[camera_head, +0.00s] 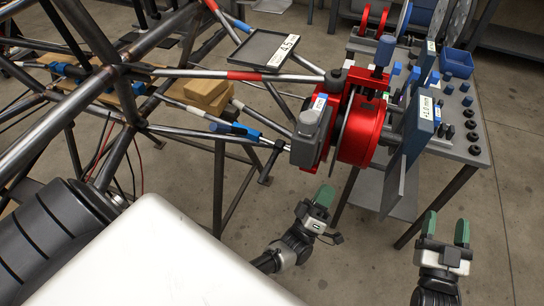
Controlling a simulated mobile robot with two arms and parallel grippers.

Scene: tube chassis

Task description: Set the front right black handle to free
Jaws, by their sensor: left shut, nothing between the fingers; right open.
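A black handle (270,162) hangs at the right end of a lower chassis tube, just left of the red wheel assembly (360,130). A second black upright handle (384,52) stands on top of that assembly. I cannot tell which one the task means, nor read either setting. My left gripper (324,195), with green fingertips, is shut and empty. It is below the red assembly and to the lower right of the first handle, apart from both handles. My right gripper (446,228) is open and empty at the lower right, clear of everything.
Steel chassis tubes (110,70) fill the left side. A grey box (309,135) sits on the front of the red assembly. A bench (465,150) with knobs and a blue bin (456,63) stands at the right. The floor around my grippers is clear.

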